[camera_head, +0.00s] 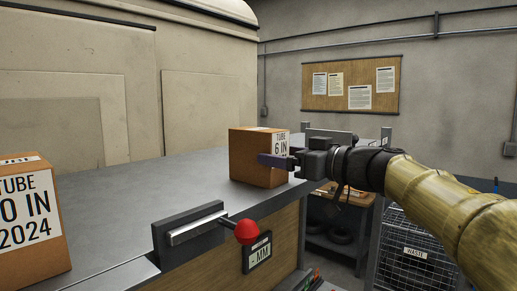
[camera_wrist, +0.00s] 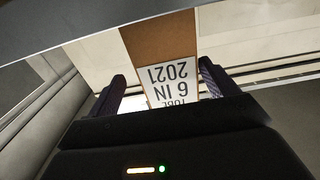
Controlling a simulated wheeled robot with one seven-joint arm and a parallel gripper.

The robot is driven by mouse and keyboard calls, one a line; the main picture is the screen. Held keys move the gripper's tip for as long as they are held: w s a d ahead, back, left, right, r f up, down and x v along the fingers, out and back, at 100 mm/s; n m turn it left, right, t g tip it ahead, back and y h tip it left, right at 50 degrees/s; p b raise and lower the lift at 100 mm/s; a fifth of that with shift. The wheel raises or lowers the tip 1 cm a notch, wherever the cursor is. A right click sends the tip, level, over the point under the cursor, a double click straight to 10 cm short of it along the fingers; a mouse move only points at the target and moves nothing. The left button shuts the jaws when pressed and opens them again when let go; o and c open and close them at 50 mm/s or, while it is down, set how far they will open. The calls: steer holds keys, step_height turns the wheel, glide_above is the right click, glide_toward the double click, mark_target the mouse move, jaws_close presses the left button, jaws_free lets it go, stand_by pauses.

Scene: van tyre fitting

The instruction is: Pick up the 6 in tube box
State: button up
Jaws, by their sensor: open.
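The 6 in tube box (camera_head: 250,163) is a brown carton with a white "TUBE 6 IN" label. It stands upright on the grey counter (camera_head: 130,196), near its right end. My gripper (camera_head: 276,160) reaches in from the right at the box. In the wrist view the box (camera_wrist: 158,45) shows its label upside down, reading "6 IN 2021", and lies between the two dark fingers (camera_wrist: 160,88). The fingers are apart, one on each side, with gaps visible beside the box. Whether a finger touches the box I cannot tell.
Another carton (camera_head: 32,225), labelled "TUBE", "0 IN" and "2024", stands at the left front. A lever with a red knob (camera_head: 246,231) and a "MM" display (camera_head: 258,252) are at the counter's front edge. A wire waste cage (camera_head: 412,255) stands at the right.

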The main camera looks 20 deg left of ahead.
mark_target(265, 129)
steer(key=shift+s+r, duration=0.1)
steer(key=shift+s, duration=0.25)
steer(key=shift+a+p, duration=0.3)
steer(key=shift+a, duration=0.1)
steer(key=p+x, duration=0.1)
steer(key=x, duration=0.1)
steer(key=p+x, duration=0.1)
steer(key=x, duration=0.1)
steer(key=shift+w+a+f, duration=0.1)
steer(key=shift+a+f, duration=0.1)
steer(key=shift+a, duration=0.1)
steer(key=shift+d, duration=0.1)
steer(key=shift+c, duration=0.4)
steer(key=c, duration=1.1)
steer(key=shift+c, duration=0.2)
step_height(265, 129, up, 10)
steer(key=shift+r+p, duration=0.1)
steer(key=shift+p, duration=0.45)
